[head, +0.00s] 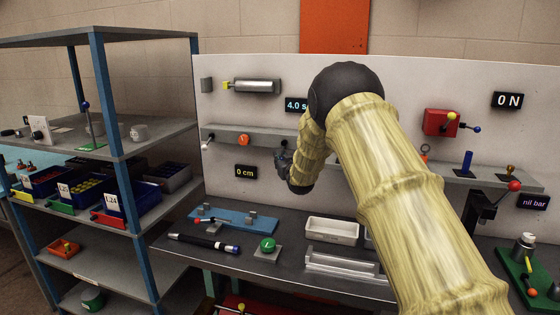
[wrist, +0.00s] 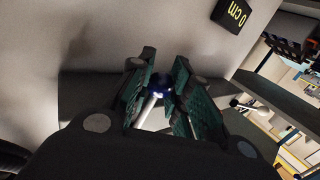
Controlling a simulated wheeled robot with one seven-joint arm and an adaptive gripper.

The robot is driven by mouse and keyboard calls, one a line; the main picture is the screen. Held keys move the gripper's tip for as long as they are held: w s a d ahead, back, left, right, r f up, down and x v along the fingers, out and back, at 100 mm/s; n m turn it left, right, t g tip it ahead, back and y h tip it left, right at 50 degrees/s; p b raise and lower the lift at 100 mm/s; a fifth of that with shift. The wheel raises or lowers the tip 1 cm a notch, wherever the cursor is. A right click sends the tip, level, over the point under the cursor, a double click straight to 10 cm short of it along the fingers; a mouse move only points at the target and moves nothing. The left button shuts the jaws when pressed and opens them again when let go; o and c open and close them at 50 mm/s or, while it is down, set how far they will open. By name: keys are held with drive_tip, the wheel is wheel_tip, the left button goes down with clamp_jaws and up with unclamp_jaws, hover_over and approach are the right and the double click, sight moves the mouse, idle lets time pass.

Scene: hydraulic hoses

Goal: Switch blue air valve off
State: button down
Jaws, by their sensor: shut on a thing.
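In the wrist view, my gripper (wrist: 158,85) has its two green-padded fingers closed around a dark blue knob (wrist: 161,86) on a pale metal rod (wrist: 147,110). The fingers and shadow hide much of the knob, and the valve body behind it cannot be made out. In the head view, my gripper (head: 283,158) is at the grey wall ledge (head: 222,139), right of an orange knob (head: 243,140). My arm hides part of the ledge there, and the held knob cannot be seen in that view.
A "0 cm" display (head: 246,171) is close left of my gripper. A red box (head: 440,122) with yellow and blue ball levers is on the wall at right. The bench below holds a white tray (head: 331,230), a green button (head: 267,245) and a blue plate (head: 234,219).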

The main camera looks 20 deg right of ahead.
drive_tip(key=shift+s+d+n+g, duration=0.35)
drive_tip(key=shift+d+n+g, duration=0.2)
drive_tip(key=shift+n, duration=0.25)
drive_tip(key=c, duration=1.3)
unclamp_jaws()
drive_tip(key=shift+o, duration=0.2)
drive_tip(key=shift+s, duration=0.1)
drive_tip(key=s+r, duration=0.1)
drive_tip(key=s, duration=1)
drive_tip(key=shift+s+a+r, duration=0.2)
drive_tip(key=shift+s+r, duration=0.05)
drive_tip(key=shift+s, duration=0.1)
